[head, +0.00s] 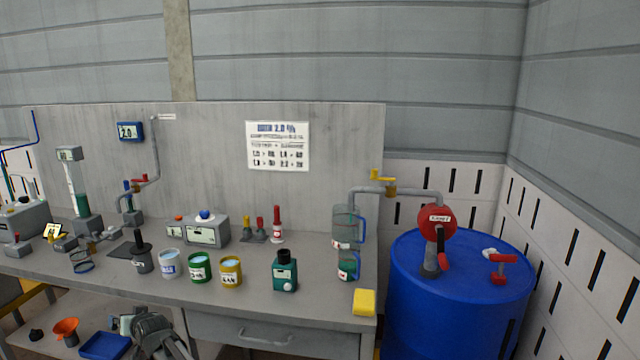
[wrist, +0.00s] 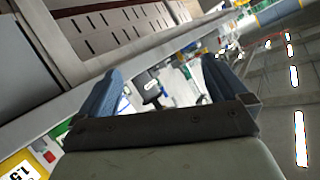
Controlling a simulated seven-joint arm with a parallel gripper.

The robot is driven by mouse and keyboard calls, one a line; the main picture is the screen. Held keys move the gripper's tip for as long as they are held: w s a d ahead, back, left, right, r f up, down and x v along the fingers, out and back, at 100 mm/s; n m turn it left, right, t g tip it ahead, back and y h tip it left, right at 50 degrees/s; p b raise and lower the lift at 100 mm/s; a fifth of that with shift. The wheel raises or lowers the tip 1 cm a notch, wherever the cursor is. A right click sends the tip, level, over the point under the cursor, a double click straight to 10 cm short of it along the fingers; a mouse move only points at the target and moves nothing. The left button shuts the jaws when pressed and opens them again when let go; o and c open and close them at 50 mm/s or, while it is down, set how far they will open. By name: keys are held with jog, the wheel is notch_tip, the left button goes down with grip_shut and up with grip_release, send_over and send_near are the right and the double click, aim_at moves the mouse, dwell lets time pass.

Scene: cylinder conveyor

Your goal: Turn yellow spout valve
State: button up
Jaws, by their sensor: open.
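The yellow spout valve (head: 383,178) sits on the grey spout pipe (head: 412,192) at the right of the bench in the head view. Its yellow handle stands above the pipe. The pipe runs from the red drum pump (head: 437,222) to above a clear jug (head: 345,227) with a blue handle. My gripper (wrist: 162,82) shows in the wrist view with its two blue fingers spread apart and nothing between them. A grey jointed shape at the bottom of the head view seems to be part of my arm. The valve cannot be made out in the wrist view.
A blue drum (head: 458,285) stands right of the bench (head: 120,285), with a red fitting (head: 502,267) on top. A yellow sponge (head: 364,302) lies at the bench's front right corner. Several cups, bottles and instruments crowd the bench. A back panel (head: 345,135) rises behind.

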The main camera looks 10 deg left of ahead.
jog(key=w+d+r+n+h, duration=0.1)
jog(key=w+d+r, duration=0.4)
jog(key=w+d, duration=0.1)
jog(key=w+d+r+n+h, duration=0.1)
jog(key=w+d+r+h, duration=0.1)
jog(key=w+d+r, duration=0.3)
jog(key=w+d+r+n+h, duration=0.1)
jog(key=w+d+r, duration=0.5)
jog(key=w, duration=0.5)
jog(key=shift+d, duration=0.3)
jog(key=w+d+r+n+h, duration=0.1)
jog(key=w+d+r, duration=0.25)
jog(key=d, duration=0.25)
jog(key=w+d+r+h, duration=0.1)
jog(key=w+d+r, duration=0.25)
jog(key=d, duration=0.25)
jog(key=n+g+h, duration=0.2)
jog(key=g+h, duration=0.1)
jog(key=h, duration=0.2)
send_near(375, 170)
jog(key=shift+w+x, duration=0.15)
jog(key=shift+x, duration=2.4)
jog(key=shift+w+x, duration=0.1)
jog(key=shift+x, duration=2.45)
jog(key=shift+c, duration=0.5)
